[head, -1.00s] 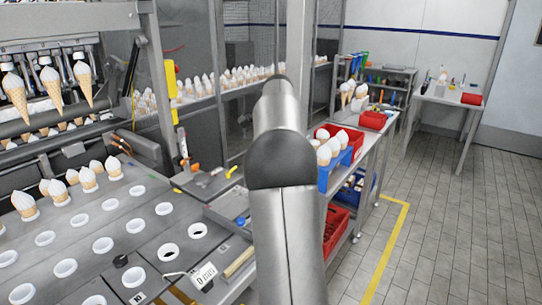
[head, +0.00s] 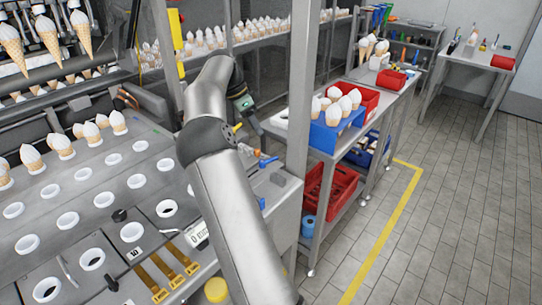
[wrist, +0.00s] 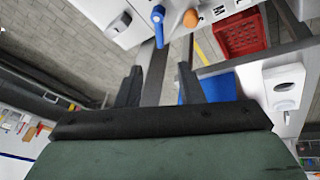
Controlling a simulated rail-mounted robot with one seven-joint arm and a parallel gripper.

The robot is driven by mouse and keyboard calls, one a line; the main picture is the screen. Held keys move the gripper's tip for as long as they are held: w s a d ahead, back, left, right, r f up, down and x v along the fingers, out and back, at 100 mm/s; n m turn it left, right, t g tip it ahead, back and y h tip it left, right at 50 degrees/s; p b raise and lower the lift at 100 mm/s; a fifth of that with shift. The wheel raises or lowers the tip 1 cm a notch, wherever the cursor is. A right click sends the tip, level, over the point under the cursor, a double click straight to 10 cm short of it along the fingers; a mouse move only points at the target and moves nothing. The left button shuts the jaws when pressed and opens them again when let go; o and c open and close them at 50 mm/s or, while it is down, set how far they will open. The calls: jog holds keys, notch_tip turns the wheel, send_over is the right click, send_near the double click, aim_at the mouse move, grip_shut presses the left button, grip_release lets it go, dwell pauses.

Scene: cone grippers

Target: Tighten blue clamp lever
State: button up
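The blue clamp lever (wrist: 158,22) shows at the top of the wrist view, on a pale surface beside an orange knob (wrist: 191,18). In the head view a small blue lever (head: 268,161) stands at the far edge of the grey machine deck, right of my arm. My gripper (wrist: 158,72) is open and empty in the wrist view. Its two dark fingers point toward the lever, with a clear gap between them, and the lever lies beyond the fingertips, apart from them. In the head view my dark gripper (head: 248,118) hangs above and left of the lever, partly hidden by my arm.
A metal post (head: 300,100) stands just right of the lever area. A cart holds a blue cone holder (head: 333,133) and a red bin (head: 340,190). The deck at left has rows of white cone rings (head: 67,221). Open floor lies right.

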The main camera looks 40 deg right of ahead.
aim_at(270, 161)
jog(key=x, duration=1.1)
jog(key=shift+s+d+f, duration=0.1)
jog(key=shift+s+f, duration=0.05)
jog(key=shift+f, duration=0.2)
grip_shut()
